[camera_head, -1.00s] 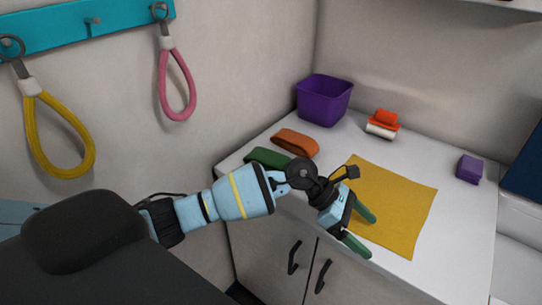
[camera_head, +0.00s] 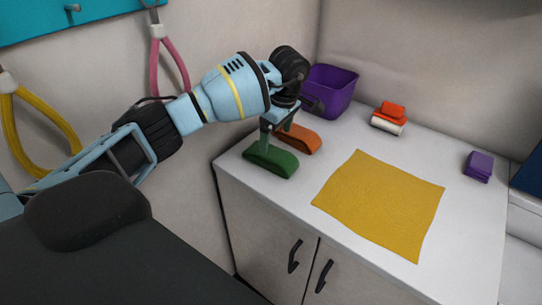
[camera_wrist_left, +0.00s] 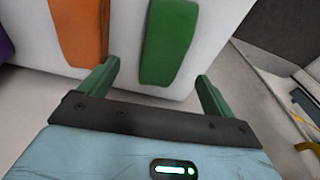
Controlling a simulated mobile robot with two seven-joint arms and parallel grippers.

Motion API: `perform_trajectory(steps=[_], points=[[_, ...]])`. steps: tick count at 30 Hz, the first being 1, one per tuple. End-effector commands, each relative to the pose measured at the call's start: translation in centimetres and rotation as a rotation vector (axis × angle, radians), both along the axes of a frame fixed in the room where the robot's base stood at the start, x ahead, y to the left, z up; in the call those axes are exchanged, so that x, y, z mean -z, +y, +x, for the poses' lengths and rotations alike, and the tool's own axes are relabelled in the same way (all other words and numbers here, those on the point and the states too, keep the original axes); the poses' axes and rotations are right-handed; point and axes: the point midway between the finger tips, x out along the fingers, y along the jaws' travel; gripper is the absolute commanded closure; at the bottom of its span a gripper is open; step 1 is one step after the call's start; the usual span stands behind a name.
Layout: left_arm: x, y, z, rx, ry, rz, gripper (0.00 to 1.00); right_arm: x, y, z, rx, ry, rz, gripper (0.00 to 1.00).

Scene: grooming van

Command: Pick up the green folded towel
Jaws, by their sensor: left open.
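The green folded towel (camera_head: 271,160) lies on the white counter near its left front edge. It also shows in the left wrist view (camera_wrist_left: 170,42), ahead of my fingers and between their lines. My left gripper (camera_head: 277,136) is open and empty, with its fingers pointing down at the towel's back part. In the left wrist view the two green fingers (camera_wrist_left: 158,72) stand apart, one on each side of the towel's near end. I cannot tell whether they touch it. My right gripper is not in view.
An orange folded towel (camera_head: 301,138) lies close behind the green one. A purple bin (camera_head: 333,88) stands in the back corner. A yellow cloth (camera_head: 380,205) covers the middle of the counter. A red and white item (camera_head: 388,118) and a purple block (camera_head: 478,166) lie farther right.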

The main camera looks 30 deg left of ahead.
Motion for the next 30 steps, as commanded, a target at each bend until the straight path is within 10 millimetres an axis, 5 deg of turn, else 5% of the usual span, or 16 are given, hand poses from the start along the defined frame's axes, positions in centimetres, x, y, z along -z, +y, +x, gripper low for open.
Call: perform_trajectory(steps=[3,11,21,30], points=[[1.8,0.2,-0.1,-0.001,0.007,0.000,0.11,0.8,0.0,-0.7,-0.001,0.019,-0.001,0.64],[2.2,0.4,-0.1,-0.002,0.004,-0.001,0.11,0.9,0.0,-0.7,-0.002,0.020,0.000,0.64],[6.8,1.4,-0.5,0.000,0.009,-0.003,0.11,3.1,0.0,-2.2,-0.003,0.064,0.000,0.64],[6.7,1.5,-0.4,-0.001,0.000,-0.002,0.14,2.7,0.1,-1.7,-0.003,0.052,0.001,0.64]])
